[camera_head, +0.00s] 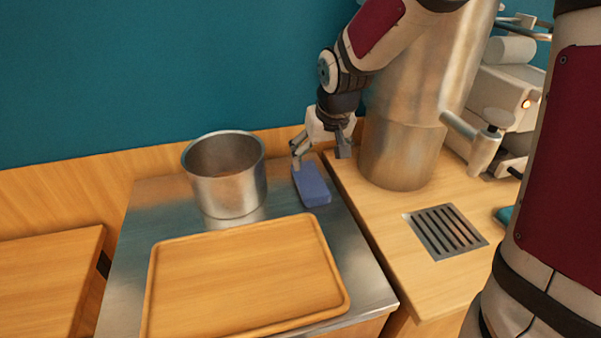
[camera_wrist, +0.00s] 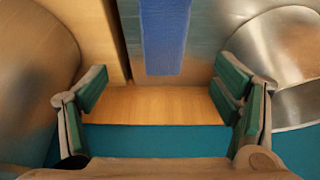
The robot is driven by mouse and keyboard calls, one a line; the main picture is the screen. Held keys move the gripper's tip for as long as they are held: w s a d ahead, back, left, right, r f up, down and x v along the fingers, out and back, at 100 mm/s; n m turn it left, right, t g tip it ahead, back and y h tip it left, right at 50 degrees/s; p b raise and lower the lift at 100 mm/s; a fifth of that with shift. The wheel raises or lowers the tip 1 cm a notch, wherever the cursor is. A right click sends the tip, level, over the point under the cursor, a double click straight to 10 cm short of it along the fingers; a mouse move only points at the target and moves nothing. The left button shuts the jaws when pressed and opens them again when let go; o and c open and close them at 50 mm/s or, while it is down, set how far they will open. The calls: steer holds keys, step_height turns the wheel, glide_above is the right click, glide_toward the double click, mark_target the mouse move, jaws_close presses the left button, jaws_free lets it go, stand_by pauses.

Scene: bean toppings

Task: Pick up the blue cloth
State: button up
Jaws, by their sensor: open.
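The blue cloth (camera_head: 311,185) is a flat, block-like folded piece lying on the metal counter, right of the steel pot. In the wrist view the cloth (camera_wrist: 164,38) shows at the top middle, and its upper part is cut off by the frame. My gripper (camera_head: 322,155) is at the far end of the cloth, near the back wall. In the wrist view my gripper (camera_wrist: 160,100) has its fingers spread wide, with nothing between them. In the head view I cannot tell whether a finger touches the cloth.
A steel pot (camera_head: 226,178) stands left of the cloth. A wooden tray (camera_head: 245,285) lies in front of it. A large metal cylinder (camera_head: 398,150) stands to the right, beside a drain grate (camera_head: 446,231) and a coffee machine (camera_head: 500,100). The teal wall (camera_head: 150,70) is close behind.

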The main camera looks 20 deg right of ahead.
steer(key=b, duration=0.1)
glide_above(310, 179)
steer(key=s, duration=0.2)
steer(key=f, duration=0.5)
steer(key=shift+s+d+f, duration=0.2)
steer(key=shift+d+f, duration=0.1)
steer(key=shift+f, duration=0.05)
steer(key=x, duration=0.1)
steer(key=b+x, duration=0.1)
steer(key=x, duration=0.2)
steer(key=shift+w+a, duration=0.15)
steer(key=shift+a, duration=0.2)
steer(key=shift+w+f+b, duration=0.25)
steer(key=shift+f+b, duration=0.05)
steer(key=shift+f, duration=0.2)
steer(key=c, duration=1.2)
